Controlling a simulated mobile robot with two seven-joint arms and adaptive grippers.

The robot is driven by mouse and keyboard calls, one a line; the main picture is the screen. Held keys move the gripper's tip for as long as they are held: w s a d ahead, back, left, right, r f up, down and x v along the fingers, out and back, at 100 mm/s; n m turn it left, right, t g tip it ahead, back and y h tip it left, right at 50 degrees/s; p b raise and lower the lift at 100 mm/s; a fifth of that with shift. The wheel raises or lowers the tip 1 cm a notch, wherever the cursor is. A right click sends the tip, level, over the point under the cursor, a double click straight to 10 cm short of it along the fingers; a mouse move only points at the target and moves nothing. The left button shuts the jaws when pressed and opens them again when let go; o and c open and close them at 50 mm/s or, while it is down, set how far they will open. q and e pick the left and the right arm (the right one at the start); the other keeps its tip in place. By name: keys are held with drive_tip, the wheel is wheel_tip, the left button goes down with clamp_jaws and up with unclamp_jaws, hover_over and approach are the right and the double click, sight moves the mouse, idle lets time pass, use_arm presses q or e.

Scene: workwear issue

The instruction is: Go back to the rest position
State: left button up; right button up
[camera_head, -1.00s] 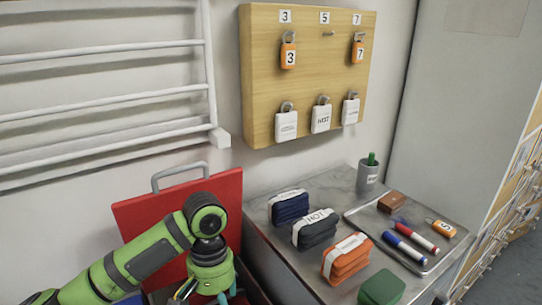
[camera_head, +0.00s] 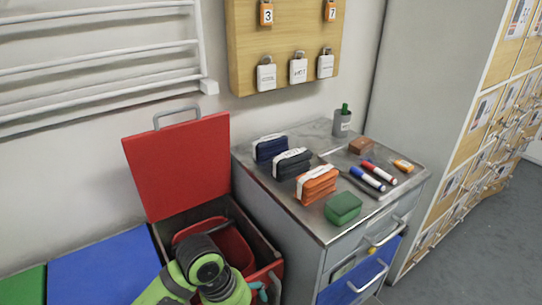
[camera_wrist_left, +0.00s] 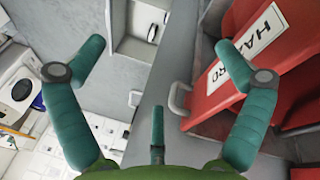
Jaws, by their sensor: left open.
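My left arm (camera_head: 200,268) comes in from the bottom of the head view, in front of the open red-lidded box. Only part of its gripper (camera_head: 258,290) shows there, at the lower edge beside the box's right front corner. In the left wrist view the left gripper (camera_wrist_left: 157,55) is open, its teal fingers wide apart with nothing between them. A red surface with a partly hidden hazard label (camera_wrist_left: 248,42) lies behind the right finger. My right gripper is in neither view.
The red lid (camera_head: 178,165) stands raised over a box with a red bin (camera_head: 238,245) inside. The metal-topped cabinet (camera_head: 285,200) holds folded bundles, a green block (camera_head: 343,208), markers and a cup (camera_head: 342,123). Grey floor (camera_head: 480,240) is clear at right.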

use_arm(q)
drive_tip(key=s+a+f+t+y, duration=0.2)
drive_tip(key=s+a+f, duration=0.2)
drive_tip(key=s+a, duration=0.3)
drive_tip(key=s+a+f+t+y, duration=0.1)
drive_tip(key=s+a+f+t, duration=0.15)
drive_tip(key=s+a, duration=0.45)
wheel_tip(320, 180, down, 23)
drive_tip(key=s+g+p, duration=0.2)
drive_tip(key=s, duration=0.1)
drive_tip(key=s+a+f+g+p, duration=0.1)
drive_tip(key=s+a+f, duration=0.1)
drive_tip(key=s+f, duration=0.9)
drive_tip(key=s, duration=0.3)
drive_tip(key=shift+s+a+f, duration=0.2)
drive_tip(key=shift+s+a, duration=0.15)
drive_tip(key=shift+a, duration=0.05)
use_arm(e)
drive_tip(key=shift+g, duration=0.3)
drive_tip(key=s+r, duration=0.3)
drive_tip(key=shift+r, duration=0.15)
use_arm(q)
drive_tip(key=shift+g, duration=0.25)
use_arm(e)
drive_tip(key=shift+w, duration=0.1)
use_arm(q)
drive_tip(key=shift+d, duration=0.15)
